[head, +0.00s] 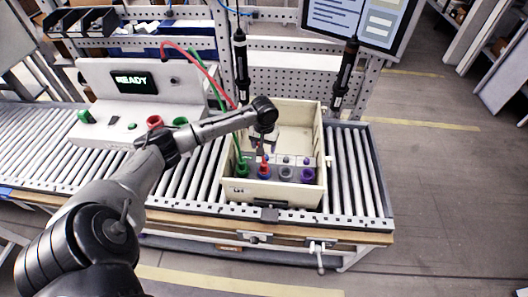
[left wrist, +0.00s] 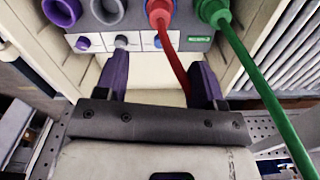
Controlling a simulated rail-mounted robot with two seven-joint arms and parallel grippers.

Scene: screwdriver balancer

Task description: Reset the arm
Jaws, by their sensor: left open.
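My left gripper (head: 262,140) reaches into the cream crate (head: 318,140) from above, fingers pointing down toward the panel inside it. In the left wrist view its two purple fingers (left wrist: 160,82) stand apart, with nothing visibly gripped. A red plug (head: 264,170) sits in the panel, and its red cable (left wrist: 176,62) runs back toward the right-hand finger in the wrist view. I cannot tell whether they touch. A green plug (head: 243,168) sits beside it, its green cable (left wrist: 262,85) passing outside the fingers. My right gripper is not in view.
Grey and purple (head: 307,175) sockets line the panel. The crate stands on a roller conveyor (head: 347,175). A console reading READY (head: 135,82) stands behind left. Two dark screwdrivers (head: 241,65) hang behind the crate, one near my forearm. A monitor (head: 355,20) is above. The right-hand rollers are clear.

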